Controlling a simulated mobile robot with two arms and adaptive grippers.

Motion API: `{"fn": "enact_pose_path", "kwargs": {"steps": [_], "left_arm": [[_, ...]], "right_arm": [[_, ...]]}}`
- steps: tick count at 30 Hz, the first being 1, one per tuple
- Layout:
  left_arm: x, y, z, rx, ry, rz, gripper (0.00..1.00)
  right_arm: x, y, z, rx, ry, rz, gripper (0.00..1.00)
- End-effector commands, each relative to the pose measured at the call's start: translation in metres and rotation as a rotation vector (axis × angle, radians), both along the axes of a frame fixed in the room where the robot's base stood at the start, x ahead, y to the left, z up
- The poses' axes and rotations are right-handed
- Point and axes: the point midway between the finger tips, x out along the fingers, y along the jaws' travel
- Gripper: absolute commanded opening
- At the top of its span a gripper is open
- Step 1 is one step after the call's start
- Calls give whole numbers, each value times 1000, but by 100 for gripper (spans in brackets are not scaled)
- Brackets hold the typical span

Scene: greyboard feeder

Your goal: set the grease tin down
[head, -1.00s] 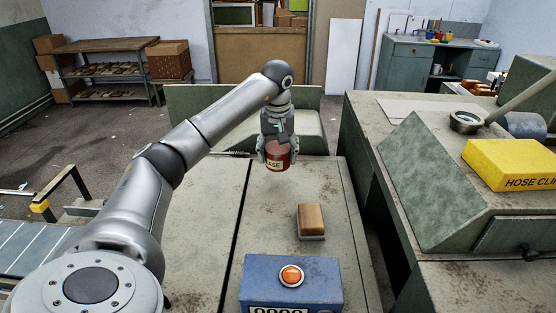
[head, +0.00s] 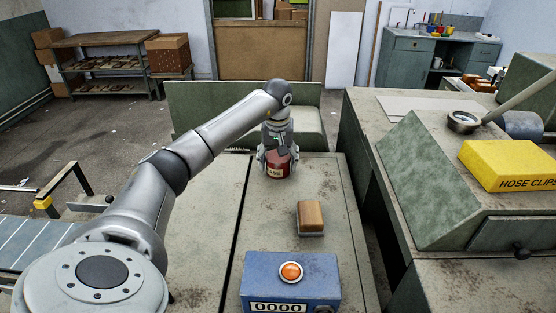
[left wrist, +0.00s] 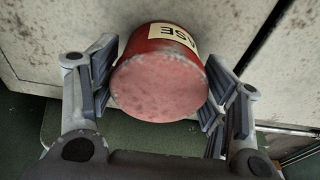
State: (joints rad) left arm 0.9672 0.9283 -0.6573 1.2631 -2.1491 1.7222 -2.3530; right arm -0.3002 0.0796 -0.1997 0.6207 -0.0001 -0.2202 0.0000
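The red grease tin (head: 280,167), with a cream label, is upright at the far part of the grey-green machine top. My left gripper (head: 277,160) comes down over it from above, with its fingers on both sides. In the left wrist view the tin (left wrist: 160,85) shows its worn, pinkish round end between the finger pads (left wrist: 161,82), which appear to press on its sides. The tin's base is at or very close to the top; I cannot tell whether it touches. My right gripper is not in view.
A wooden-topped block (head: 310,216) and a blue counter box (head: 290,283) with an orange button stand nearer on the same top. A sloped green housing (head: 425,180) and a yellow hose clips box (head: 508,165) are at right. The top left of the seam is clear.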

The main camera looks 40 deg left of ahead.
Motion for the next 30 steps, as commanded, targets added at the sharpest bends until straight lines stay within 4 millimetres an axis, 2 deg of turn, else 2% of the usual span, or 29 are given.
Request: {"fn": "enact_pose_path", "kwargs": {"steps": [3,12,16,20,30], "left_arm": [[0,0,0,0,0,0,85],[0,0,1,0,0,0,85],[0,0,9,1,-2,0,85],[-2,-2,31,2,-6,1,85],[-10,-9,99,2,-4,1,85]], "right_arm": [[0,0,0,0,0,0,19],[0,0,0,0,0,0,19],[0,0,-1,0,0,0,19],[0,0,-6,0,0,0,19],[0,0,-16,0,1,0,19]]}}
